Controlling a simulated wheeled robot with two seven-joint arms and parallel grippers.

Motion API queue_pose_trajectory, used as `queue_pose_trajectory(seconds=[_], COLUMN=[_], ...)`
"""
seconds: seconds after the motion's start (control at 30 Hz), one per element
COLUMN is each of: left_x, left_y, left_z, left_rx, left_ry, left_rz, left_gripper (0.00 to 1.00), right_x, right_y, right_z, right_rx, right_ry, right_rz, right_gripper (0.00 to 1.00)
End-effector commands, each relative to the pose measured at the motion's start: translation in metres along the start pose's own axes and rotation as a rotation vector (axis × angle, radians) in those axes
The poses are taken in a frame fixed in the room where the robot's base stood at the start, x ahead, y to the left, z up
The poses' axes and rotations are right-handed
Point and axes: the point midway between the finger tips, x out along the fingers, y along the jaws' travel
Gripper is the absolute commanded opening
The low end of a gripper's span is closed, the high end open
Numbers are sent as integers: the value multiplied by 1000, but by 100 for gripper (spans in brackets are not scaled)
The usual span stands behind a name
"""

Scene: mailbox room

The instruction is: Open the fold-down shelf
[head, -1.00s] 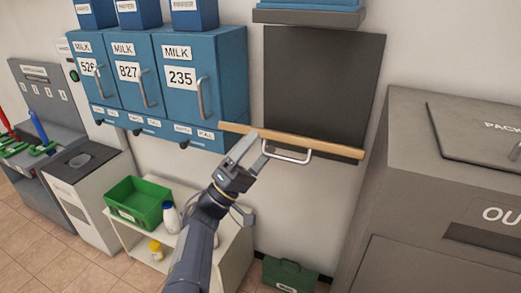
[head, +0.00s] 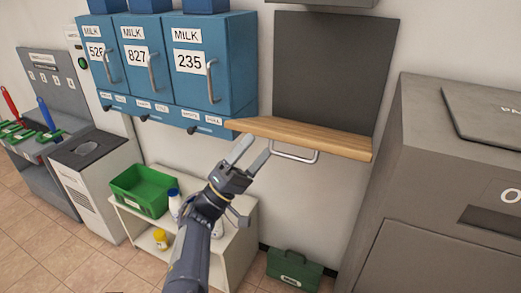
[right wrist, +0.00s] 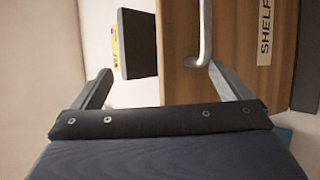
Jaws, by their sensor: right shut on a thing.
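The fold-down shelf is a wooden board (head: 310,136) standing out from a dark wall panel (head: 325,70) in the head view, its upper face visible. A metal bar handle (head: 296,158) hangs at its front edge. My right gripper (head: 257,152) is at the left end of this handle and shut on it, though its fingers look apart. The right wrist view shows the handle (right wrist: 205,35) close beside one finger, with the wooden board and its SHELF label (right wrist: 264,35) behind. The exact contact is hard to see. My left gripper is out of view.
Blue milk lockers (head: 212,60) are left of the shelf. A low white stand (head: 240,240) below holds a green bin (head: 143,190) and bottles. A large grey parcel box (head: 440,180) stands close on the right. A green case (head: 294,270) is on the floor.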

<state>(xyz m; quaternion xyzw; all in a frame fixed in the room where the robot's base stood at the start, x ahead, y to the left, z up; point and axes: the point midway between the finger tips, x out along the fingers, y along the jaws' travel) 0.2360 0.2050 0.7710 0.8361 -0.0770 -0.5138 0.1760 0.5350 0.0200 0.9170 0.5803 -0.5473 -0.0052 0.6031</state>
Motion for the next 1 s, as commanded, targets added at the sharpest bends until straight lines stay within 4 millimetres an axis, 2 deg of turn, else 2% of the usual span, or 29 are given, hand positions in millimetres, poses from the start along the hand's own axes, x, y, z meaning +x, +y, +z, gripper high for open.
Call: queue_pose_trajectory(seconds=[0.03,0.1,0.13,0.2,0.5,1.0], left_x=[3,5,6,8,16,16], left_y=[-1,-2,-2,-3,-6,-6], left_z=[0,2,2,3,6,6], left_rx=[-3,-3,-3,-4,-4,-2], left_ry=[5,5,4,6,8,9], left_rz=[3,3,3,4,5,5], left_gripper=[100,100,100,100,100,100], right_x=[-8,-13,-15,-20,-36,-38], right_y=[8,6,5,3,-6,-7], right_z=[-4,-4,-4,-4,-4,-4], right_rx=[15,15,15,15,12,9], right_ry=[9,9,10,9,13,15], right_rz=[18,18,17,17,10,6], right_gripper=[79,78,73,32,32,32])
